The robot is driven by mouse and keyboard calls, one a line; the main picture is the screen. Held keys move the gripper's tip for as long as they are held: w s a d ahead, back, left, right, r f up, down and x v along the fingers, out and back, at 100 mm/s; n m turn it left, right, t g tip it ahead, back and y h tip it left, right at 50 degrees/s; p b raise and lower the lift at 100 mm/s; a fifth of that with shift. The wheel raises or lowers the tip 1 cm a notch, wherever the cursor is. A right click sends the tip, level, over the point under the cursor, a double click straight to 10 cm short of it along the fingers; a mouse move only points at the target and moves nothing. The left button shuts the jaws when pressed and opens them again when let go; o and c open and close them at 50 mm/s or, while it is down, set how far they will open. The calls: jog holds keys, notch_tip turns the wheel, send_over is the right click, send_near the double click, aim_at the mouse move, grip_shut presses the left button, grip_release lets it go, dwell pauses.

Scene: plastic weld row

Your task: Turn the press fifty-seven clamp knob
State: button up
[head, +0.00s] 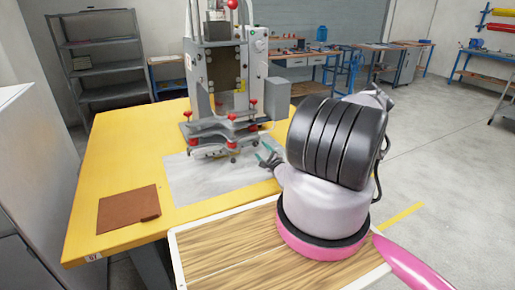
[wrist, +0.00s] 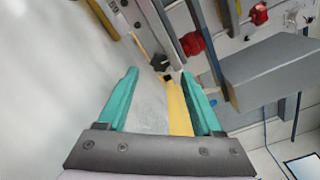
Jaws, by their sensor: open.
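The press (head: 197,75) stands upright on a yellow table, with several red and dark knobs around its lower plates. No readable label shows which knob is the clamp knob. My gripper (head: 266,153) is open beside the press's lower right front. In the wrist view my gripper (wrist: 160,74) shows two teal fingers spread apart with nothing between them. A dark star-shaped knob (wrist: 159,62) appears just beyond the gap between the fingertips. A red knob (wrist: 192,43) lies past the right fingertip, and another red knob (wrist: 259,14) is farther to the upper right.
A grey block (wrist: 268,73) lies right of the right finger in the wrist view. A brown pad (head: 125,210) lies on the yellow table (head: 112,150), left of a grey sheet (head: 205,180). Shelves (head: 100,55) and workbenches stand behind.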

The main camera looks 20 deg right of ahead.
aim_at(256, 144)
jog(key=shift+w, duration=2.25)
grip_shut()
